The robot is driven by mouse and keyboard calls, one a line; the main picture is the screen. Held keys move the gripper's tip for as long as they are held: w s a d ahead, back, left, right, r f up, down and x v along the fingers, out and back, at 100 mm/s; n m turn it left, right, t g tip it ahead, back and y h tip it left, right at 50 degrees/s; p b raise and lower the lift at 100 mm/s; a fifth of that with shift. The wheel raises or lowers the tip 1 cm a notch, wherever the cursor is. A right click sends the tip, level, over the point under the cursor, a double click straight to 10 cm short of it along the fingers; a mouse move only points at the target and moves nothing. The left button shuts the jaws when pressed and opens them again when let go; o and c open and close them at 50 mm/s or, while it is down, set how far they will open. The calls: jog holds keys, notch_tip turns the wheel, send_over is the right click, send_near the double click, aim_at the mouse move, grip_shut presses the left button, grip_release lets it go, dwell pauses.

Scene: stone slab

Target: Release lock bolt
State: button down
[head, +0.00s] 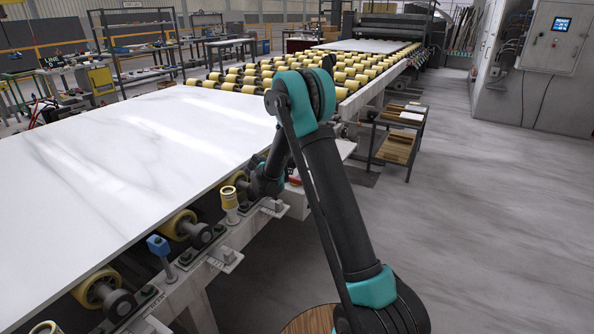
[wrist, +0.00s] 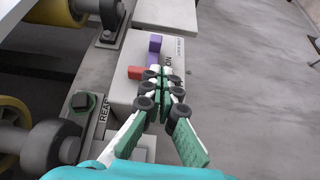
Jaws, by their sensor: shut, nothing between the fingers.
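My gripper (wrist: 158,82) is shut and empty, its green and white fingers pressed together over the front of a pale grey box (wrist: 125,60) in the wrist view. I cannot tell whether the fingertips touch either piece, nor which is the lock bolt. In the head view, my arm hides most of this spot.
A white stone slab (head: 130,160) lies on yellow rollers (head: 98,288) left of my arm. A blue-topped post (head: 158,245) and a yellow cylinder (head: 229,198) stand along the rail. A low rack (head: 395,148) is beyond. The floor (head: 500,230) to the right is clear.

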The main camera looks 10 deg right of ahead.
aim_at(300, 172)
jog(key=shift+w+a+f+n, duration=0.15)
jog(key=shift+w+a+n, duration=0.15)
jog(key=shift+w, duration=0.2)
jog(key=shift+d, duration=0.1)
jog(key=x, duration=1)
jog(key=w, duration=0.1)
jog(key=w+d, duration=0.2)
jog(key=shift+w+d, duration=0.25)
jog(key=shift+w, duration=0.1)
